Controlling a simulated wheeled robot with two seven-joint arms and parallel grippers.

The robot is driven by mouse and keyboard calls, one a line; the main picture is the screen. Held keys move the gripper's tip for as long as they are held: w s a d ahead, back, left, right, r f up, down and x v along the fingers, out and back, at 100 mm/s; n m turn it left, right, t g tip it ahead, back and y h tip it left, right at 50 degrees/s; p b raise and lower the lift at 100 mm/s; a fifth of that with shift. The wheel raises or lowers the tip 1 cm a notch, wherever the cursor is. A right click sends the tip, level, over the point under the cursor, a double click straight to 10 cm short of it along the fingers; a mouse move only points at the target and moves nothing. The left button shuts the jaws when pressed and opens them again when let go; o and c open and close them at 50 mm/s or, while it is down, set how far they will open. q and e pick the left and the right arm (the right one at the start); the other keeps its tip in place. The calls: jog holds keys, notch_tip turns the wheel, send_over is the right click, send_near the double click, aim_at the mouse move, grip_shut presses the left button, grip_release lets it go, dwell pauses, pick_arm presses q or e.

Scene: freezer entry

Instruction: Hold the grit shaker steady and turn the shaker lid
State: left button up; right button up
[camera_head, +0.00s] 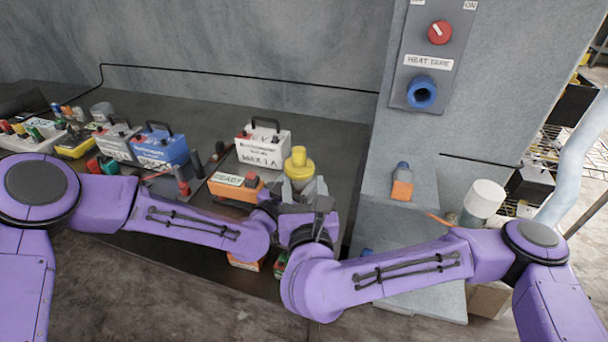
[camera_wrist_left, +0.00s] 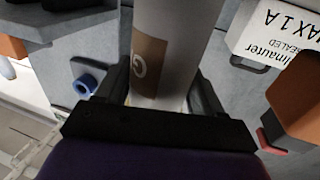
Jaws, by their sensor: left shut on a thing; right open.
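The grit shaker (camera_head: 306,187) is a pale grey cylinder standing upright near the middle of the head view, its lower part hidden by my grippers. Its yellow shaker lid (camera_head: 299,163) sits on top, with a narrower knob upward. My left gripper (camera_head: 278,202) is shut on the shaker body. In the left wrist view, the shaker (camera_wrist_left: 176,45) with a brown label stands between the fingers (camera_wrist_left: 160,95); the lid is out of that view. My right gripper (camera_head: 318,208) is open, close in front of the shaker and below the lid. Its fingertips are partly hidden.
A white box (camera_head: 264,148) stands behind the shaker and an orange box (camera_head: 236,187) to its left. A blue case (camera_head: 160,148) is further left. A white cylinder (camera_head: 484,198) stands further right.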

pick_arm(q)
jog(key=o, duration=1.6)
jog(key=shift+c, duration=0.2)
jog(key=shift+o, duration=0.3)
jog(key=shift+s, duration=0.15)
jog(key=shift+v, duration=3.35)
jog(key=shift+a, duration=0.1)
jog(key=shift+s+a, duration=0.15)
jog(key=b+v, duration=0.3)
jog(key=v, duration=0.7)
